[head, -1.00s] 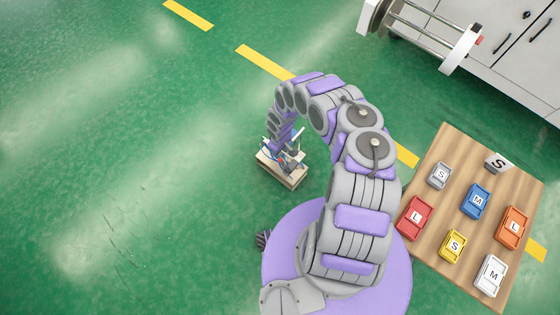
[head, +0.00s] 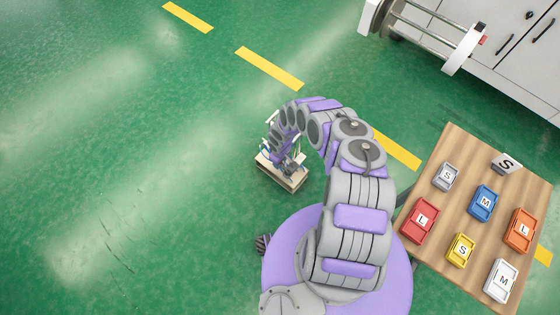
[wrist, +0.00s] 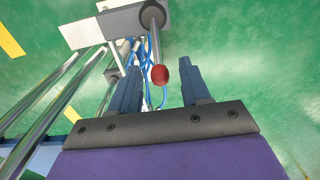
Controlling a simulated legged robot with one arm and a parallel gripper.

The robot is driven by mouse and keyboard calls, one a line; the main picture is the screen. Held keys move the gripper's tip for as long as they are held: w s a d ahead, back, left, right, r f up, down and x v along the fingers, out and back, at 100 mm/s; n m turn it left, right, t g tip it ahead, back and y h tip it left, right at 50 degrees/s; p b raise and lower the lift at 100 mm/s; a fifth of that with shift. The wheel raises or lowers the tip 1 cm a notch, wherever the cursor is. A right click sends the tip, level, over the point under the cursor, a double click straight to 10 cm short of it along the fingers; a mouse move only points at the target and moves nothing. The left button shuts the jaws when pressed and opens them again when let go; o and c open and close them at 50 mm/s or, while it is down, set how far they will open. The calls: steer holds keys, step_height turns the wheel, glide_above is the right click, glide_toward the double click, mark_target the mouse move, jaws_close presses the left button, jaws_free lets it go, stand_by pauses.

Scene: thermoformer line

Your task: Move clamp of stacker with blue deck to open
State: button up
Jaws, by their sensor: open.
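The stacker (head: 283,177) stands on the green floor, a small device on a pale base, partly hidden by my arm in the head view. In the wrist view its metal rails (wrist: 52,98) run down the left, and a white end plate (wrist: 90,30) is at the top. A metal rod comes from a dark round pivot (wrist: 152,14) and ends in a red ball knob (wrist: 160,75). My gripper (wrist: 158,70) is open, with one finger on each side of the knob. Contact cannot be told. A blue part (wrist: 38,160) shows at lower left; the deck is not clearly seen.
Blue hoses (wrist: 148,88) lie behind the knob, close to the fingers. A wooden table (head: 438,235) with several coloured, lettered trays stands at the right. A large white machine (head: 500,65) is at upper right. The floor at left is clear.

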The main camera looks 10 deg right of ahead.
jaws_close()
stand_by(0.4)
